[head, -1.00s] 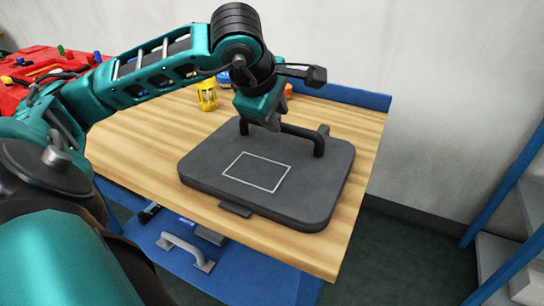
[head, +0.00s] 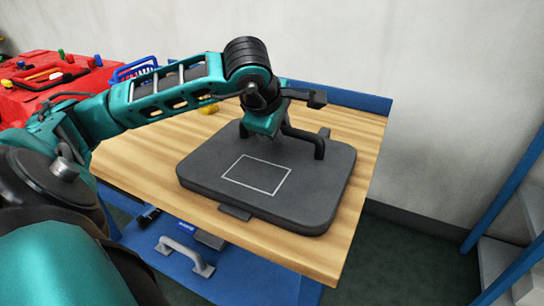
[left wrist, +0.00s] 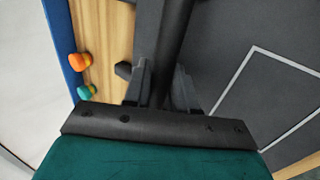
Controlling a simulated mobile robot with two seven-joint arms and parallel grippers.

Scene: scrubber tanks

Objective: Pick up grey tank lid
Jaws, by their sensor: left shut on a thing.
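The grey tank lid (head: 215,180) lies flat on the wooden workbench, with a pale rectangle outlined on its top. A dark bar handle (head: 318,146) stands up along its far side. My left gripper (head: 262,136) is at the handle's left part, with its fingers largely hidden by its own body in the head view. In the left wrist view, the gripper (left wrist: 160,92) has one finger on each side of the handle bar (left wrist: 174,45) and is shut on it. My right gripper is not in view.
The wooden workbench (head: 135,175) has a blue raised back edge (head: 345,96). A red toolbox (head: 50,85) stands at the far left. A lower blue shelf (head: 245,275) holds a grey handle (head: 186,258). In the left wrist view, small orange (left wrist: 80,61) and teal (left wrist: 85,92) objects lie near the bench edge.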

